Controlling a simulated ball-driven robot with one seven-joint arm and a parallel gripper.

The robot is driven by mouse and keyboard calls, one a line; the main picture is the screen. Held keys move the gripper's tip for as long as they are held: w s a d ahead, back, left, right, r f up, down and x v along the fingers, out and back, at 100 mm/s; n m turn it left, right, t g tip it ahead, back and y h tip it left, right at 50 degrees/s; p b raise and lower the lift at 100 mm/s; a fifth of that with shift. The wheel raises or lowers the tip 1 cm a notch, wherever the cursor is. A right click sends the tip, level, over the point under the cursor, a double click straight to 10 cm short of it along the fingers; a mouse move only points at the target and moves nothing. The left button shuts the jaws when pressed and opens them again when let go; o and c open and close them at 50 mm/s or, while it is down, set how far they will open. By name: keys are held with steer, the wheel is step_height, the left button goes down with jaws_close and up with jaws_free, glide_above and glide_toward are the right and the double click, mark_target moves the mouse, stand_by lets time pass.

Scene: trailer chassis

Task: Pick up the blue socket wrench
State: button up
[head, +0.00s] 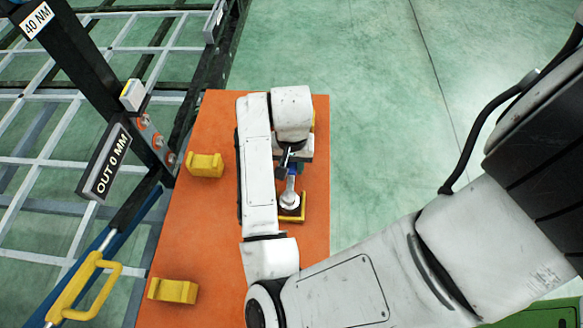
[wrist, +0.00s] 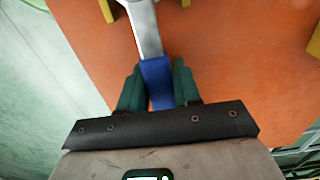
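The blue socket wrench (head: 289,199) is over the orange table top, its silver head toward the bottom of the head view. In the wrist view the wrench (wrist: 157,78) shows a silver shaft running up and a blue handle. My gripper (wrist: 159,88) has its two green fingers on either side of the blue handle, with no clear gap, and looks shut on it. In the head view my gripper (head: 291,168) is partly hidden under my arm. I cannot tell whether the wrench is clear of the table.
The orange table (head: 205,240) carries yellow holders (head: 205,165) and (head: 173,290) at left. Yellow bracket pieces (head: 302,208) lie around the wrench head. A chassis frame with an "OUT 0 MM" sign (head: 108,172) stands left. Green floor at right is open.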

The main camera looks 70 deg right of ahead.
jaws_close()
steer(key=shift+r, duration=0.1)
